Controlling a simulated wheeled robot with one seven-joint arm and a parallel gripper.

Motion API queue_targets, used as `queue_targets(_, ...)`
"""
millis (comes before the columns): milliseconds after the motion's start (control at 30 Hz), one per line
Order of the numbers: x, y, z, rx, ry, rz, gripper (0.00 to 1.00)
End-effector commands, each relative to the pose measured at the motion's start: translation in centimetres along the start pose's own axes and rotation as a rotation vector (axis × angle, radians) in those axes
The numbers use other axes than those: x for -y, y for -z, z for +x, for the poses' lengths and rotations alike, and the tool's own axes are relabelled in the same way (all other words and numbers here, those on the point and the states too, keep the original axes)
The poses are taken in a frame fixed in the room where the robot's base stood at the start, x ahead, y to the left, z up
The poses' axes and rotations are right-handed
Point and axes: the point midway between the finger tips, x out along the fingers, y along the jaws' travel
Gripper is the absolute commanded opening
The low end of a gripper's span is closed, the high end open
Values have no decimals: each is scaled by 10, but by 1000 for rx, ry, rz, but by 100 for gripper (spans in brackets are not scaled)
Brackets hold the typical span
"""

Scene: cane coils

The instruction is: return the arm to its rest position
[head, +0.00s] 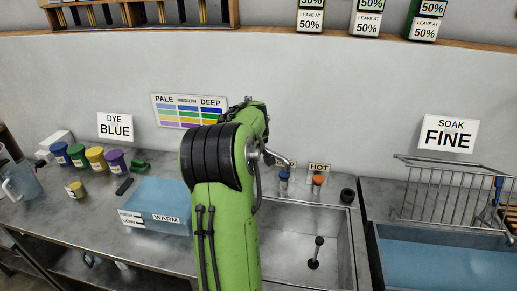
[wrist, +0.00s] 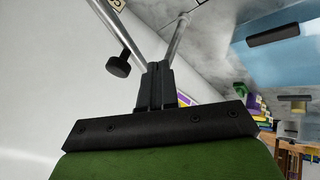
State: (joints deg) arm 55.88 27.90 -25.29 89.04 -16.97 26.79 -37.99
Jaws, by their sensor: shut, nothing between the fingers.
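My green arm rises through the middle of the head view and bends at a black ribbed joint. Its far end is folded behind that joint, so the fingers are hidden in the head view. In the wrist view my gripper (wrist: 156,85) shows with its two dark fingers together and nothing between them. A metal tap pipe (wrist: 176,38) shows just beyond the fingertips in the wrist view; I cannot tell whether they touch.
A sink (head: 325,245) lies right of my arm, with blue and orange tap knobs (head: 317,180) behind it. A blue WARM tray (head: 160,203) stands left, near several dye jars (head: 95,158). A wire rack (head: 450,190) stands over a blue-filled basin (head: 440,258) at right.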

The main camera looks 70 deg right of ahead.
Motion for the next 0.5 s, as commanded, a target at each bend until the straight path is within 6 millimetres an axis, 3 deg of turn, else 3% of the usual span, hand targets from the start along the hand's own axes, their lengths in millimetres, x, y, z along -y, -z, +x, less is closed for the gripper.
queue_targets(33,-4,0,-14,-5,-8,4,0)
queue_targets(300,-5,-2,-71,-6,-6,3,0)
queue_targets(500,-5,-4,-95,-2,-4,3,0)
